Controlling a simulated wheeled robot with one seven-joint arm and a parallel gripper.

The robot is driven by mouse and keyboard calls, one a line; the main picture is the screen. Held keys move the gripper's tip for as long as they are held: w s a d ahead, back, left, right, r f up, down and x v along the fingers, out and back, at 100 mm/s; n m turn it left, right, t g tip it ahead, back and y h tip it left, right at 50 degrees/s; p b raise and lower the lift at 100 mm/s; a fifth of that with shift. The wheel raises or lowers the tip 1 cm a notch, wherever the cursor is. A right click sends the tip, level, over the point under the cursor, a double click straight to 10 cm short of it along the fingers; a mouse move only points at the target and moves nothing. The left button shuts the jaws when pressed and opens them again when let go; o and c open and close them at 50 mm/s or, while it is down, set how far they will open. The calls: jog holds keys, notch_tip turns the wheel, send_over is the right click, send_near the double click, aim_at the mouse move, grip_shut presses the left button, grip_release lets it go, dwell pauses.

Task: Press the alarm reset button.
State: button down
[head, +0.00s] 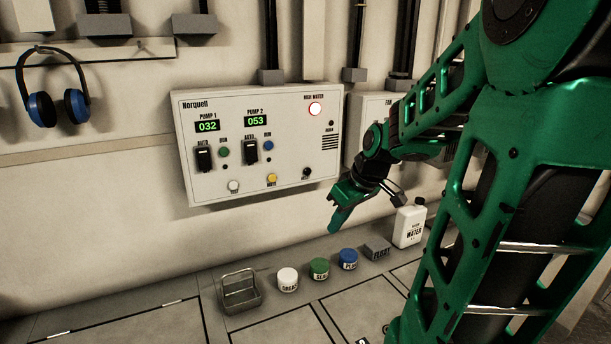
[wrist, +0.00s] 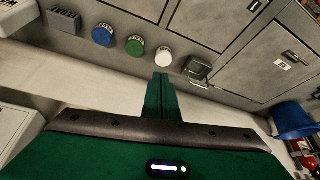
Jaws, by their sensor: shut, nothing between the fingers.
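The alarm panel (head: 215,178) is a pale box on the wall, marked Norquell, with PUMP 1 and PUMP 2 readouts. Along its lower edge are a white button (head: 234,186), a yellow button (head: 272,178) and a small black button (head: 306,172). Their labels are too small to read surely; the black one may be reset. My green gripper (head: 333,230) is shut and empty, pointing down to the right of and below the black button, apart from the panel. Its fingers (wrist: 161,80) are together in the wrist view, where the panel's buttons do not show.
A second box marked FAN (head: 372,108) is partly behind my arm. Below stand a metal caddy (head: 240,292), white (head: 288,280), green (head: 320,269) and blue (head: 348,260) jars, a grey FLOAT block (head: 376,249) and a water jug (head: 409,224). The space before the panel's left is clear.

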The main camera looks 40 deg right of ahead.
aim_at(307, 171)
jog(key=w+d+r+n+t, duration=0.4)
jog(key=w+d, duration=0.3)
jog(key=w, duration=0.3)
jog(key=shift+w+n+y, duration=0.3)
jog(key=shift+w+d+f, duration=0.1)
jog(key=shift+w+d, duration=0.2)
jog(key=shift+w, duration=1.15)
jog(key=shift+w+d+r, duration=0.1)
jog(key=shift+w+d, duration=0.15)
jog(key=shift+w, duration=1.15)
jog(key=shift+w+d+f, duration=0.1)
jog(key=shift+w+d, duration=0.2)
jog(key=shift+w, duration=1.15)
jog(key=shift+w, duration=0.15)
jog(key=shift+w+d, duration=0.1)
jog(key=shift+w, duration=0.1)
jog(key=shift+w+d, duration=0.1)
jog(key=shift+w, duration=0.4)
jog(key=shift+s, duration=0.1)
jog(key=shift+s+a, duration=0.2)
jog(key=shift+s, duration=0.6)
